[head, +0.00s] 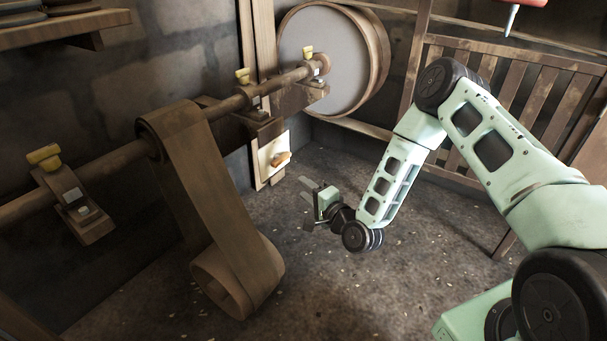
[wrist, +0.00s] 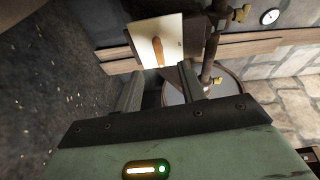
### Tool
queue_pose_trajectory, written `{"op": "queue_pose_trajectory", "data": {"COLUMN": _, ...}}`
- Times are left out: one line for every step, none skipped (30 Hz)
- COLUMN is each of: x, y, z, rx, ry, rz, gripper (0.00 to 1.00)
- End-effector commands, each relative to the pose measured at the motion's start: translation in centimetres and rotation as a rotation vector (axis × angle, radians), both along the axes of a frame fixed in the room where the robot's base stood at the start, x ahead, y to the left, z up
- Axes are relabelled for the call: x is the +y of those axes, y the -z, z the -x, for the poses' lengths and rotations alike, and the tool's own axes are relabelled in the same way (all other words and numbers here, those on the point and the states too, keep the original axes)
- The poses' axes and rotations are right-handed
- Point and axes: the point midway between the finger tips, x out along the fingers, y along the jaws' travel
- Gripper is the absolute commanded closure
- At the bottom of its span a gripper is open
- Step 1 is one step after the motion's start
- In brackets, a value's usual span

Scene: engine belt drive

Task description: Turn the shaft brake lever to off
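The shaft brake lever (head: 281,159) is a short orange-brown handle on a pale plate (head: 266,160) fixed low on the wooden post, below the line shaft. In the wrist view the lever (wrist: 158,51) lies along the plate (wrist: 173,27), just beyond my fingertips.
The line shaft (head: 110,167) runs along the left wall with yellow-topped bearings. A wide brown belt (head: 205,170) hangs from it to the floor. A large pulley wheel (head: 325,58) stands behind. A slatted wooden rail (head: 515,85) is at the right. The floor around my gripper is open.

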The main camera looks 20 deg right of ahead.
Motion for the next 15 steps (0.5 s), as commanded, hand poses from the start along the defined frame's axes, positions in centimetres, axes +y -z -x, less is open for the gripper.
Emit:
{"op": "queue_pose_trajectory", "data": {"x": -0.5, "y": 1.6, "z": 0.1, "rx": -0.011, "ry": 0.021, "rz": -0.028, "gripper": 0.60}}
{"op": "queue_pose_trajectory", "data": {"x": -0.8, "y": 1.8, "z": 0.2, "rx": -0.019, "ry": 0.032, "rz": -0.041, "gripper": 0.60}}
{"op": "queue_pose_trajectory", "data": {"x": -1.1, "y": 2.0, "z": 0.2, "rx": -0.026, "ry": 0.042, "rz": -0.055, "gripper": 0.60}}
{"op": "queue_pose_trajectory", "data": {"x": -1.2, "y": 2.1, "z": 0.2, "rx": -0.030, "ry": 0.048, "rz": -0.064, "gripper": 0.60}}
{"op": "queue_pose_trajectory", "data": {"x": -1.3, "y": 2.1, "z": 0.2, "rx": -0.033, "ry": 0.052, "rz": -0.069, "gripper": 0.60}}
{"op": "queue_pose_trajectory", "data": {"x": -1.4, "y": 2.1, "z": 0.0, "rx": -0.037, "ry": 0.055, "rz": -0.072, "gripper": 0.60}}
{"op": "queue_pose_trajectory", "data": {"x": -1.3, "y": 2.1, "z": -0.1, "rx": -0.038, "ry": 0.056, "rz": -0.073, "gripper": 0.60}}
{"op": "queue_pose_trajectory", "data": {"x": -1.3, "y": 2.1, "z": -0.3, "rx": -0.039, "ry": 0.056, "rz": -0.073, "gripper": 0.60}}
{"op": "queue_pose_trajectory", "data": {"x": -1.2, "y": 2.1, "z": -0.7, "rx": -0.039, "ry": 0.055, "rz": -0.072, "gripper": 0.60}}
{"op": "queue_pose_trajectory", "data": {"x": -1.1, "y": 2.1, "z": -1.1, "rx": -0.039, "ry": 0.055, "rz": -0.071, "gripper": 0.60}}
{"op": "queue_pose_trajectory", "data": {"x": -1.0, "y": 2.1, "z": -1.5, "rx": -0.041, "ry": 0.056, "rz": -0.071, "gripper": 0.60}}
{"op": "queue_pose_trajectory", "data": {"x": -0.9, "y": 2.1, "z": -2.2, "rx": -0.041, "ry": 0.056, "rz": -0.071, "gripper": 0.60}}
{"op": "queue_pose_trajectory", "data": {"x": -0.7, "y": 2.1, "z": -2.7, "rx": -0.041, "ry": 0.056, "rz": -0.071, "gripper": 0.60}}
{"op": "queue_pose_trajectory", "data": {"x": -0.6, "y": 2.1, "z": -3.3, "rx": -0.042, "ry": 0.055, "rz": -0.071, "gripper": 0.60}}
{"op": "queue_pose_trajectory", "data": {"x": -0.4, "y": 2.2, "z": -4.1, "rx": -0.041, "ry": 0.055, "rz": -0.070, "gripper": 0.60}}
